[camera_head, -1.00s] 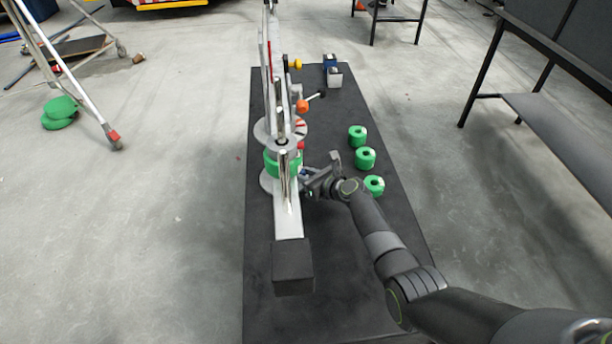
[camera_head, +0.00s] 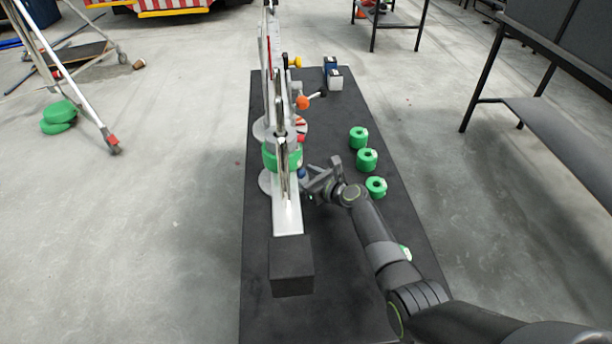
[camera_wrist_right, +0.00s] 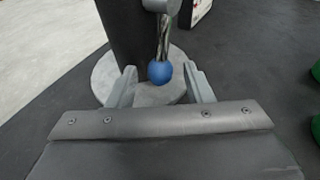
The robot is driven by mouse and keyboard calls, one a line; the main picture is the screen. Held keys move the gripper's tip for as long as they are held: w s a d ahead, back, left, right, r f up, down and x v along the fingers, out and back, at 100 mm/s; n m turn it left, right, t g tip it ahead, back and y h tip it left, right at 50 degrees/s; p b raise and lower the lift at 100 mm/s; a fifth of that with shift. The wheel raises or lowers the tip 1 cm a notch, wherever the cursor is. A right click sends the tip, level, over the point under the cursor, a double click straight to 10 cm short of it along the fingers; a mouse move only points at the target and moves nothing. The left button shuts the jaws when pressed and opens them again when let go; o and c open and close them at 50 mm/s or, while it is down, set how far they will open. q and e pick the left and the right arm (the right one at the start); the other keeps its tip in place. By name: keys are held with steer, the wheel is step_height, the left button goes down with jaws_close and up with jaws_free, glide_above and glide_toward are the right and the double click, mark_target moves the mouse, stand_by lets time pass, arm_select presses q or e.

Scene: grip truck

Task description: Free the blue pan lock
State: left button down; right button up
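The blue pan lock knob (camera_wrist_right: 160,72) is a blue ball on the end of a short metal lever. In the right wrist view it sits between the two fingers of my right gripper (camera_wrist_right: 160,88), with a gap on each side. In the head view my right gripper (camera_head: 312,182) is beside the lower right of the rig, and the blue knob shows small there (camera_head: 302,172). The grey rig (camera_head: 287,215) with a green ring (camera_head: 283,158) stands on the dark platform (camera_head: 350,270). My left gripper is out of view.
Several green rolls lie on the platform, such as one to the right (camera_head: 367,160). An orange knob (camera_head: 302,102) and a yellow knob (camera_head: 295,62) are higher on the rig. A black block (camera_head: 291,268) sits at the rig's near end. A round grey base plate (camera_wrist_right: 100,75) lies beyond the knob.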

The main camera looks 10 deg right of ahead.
steer(key=shift+s+d+r+p, duration=0.25)
steer(key=shift+s+d+p, duration=0.1)
steer(key=shift+s+p, duration=0.1)
steer(key=p+v, duration=0.4)
steer(key=v, duration=1.2)
steer(key=shift+s, duration=0.15)
steer(key=shift+f, duration=0.1)
